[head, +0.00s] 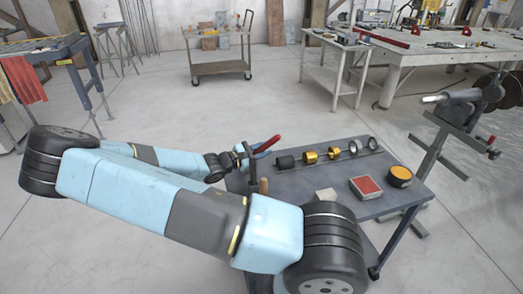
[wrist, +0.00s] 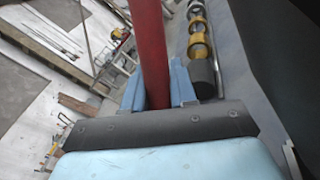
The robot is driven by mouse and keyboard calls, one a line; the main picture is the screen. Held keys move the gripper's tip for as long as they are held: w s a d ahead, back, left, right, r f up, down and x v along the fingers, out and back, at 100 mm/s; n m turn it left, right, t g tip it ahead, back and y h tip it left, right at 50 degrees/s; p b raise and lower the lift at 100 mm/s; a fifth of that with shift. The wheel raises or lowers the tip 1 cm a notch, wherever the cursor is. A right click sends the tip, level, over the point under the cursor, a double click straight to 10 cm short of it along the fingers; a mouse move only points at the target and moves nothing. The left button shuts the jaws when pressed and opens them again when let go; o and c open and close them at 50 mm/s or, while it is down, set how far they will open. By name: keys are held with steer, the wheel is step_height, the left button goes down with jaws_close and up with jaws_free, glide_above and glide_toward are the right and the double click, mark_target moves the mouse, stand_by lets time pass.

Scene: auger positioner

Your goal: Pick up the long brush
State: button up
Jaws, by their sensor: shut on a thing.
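My gripper (head: 262,150) is over the far left end of the dark cart top (head: 350,215). Its blue fingers, also in the wrist view (wrist: 158,88), are closed around a red rod-like handle (wrist: 150,50). In the head view a short red length (head: 267,143) shows at the fingers, tilted up to the right. I take it for the long brush, but no bristles show in either view. In the wrist view the handle runs up between the fingers and out at the top edge. I cannot tell whether the brush still touches the cart.
On the cart stand a black cylinder (head: 285,162), gold and silver rings in a row, a pale block (head: 326,194), a red-topped box (head: 366,187) and a yellow-topped tin (head: 400,174). A metal stand with an auger (head: 455,97) is at the right.

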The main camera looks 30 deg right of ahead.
jaws_close()
steer(key=shift+r, duration=0.1)
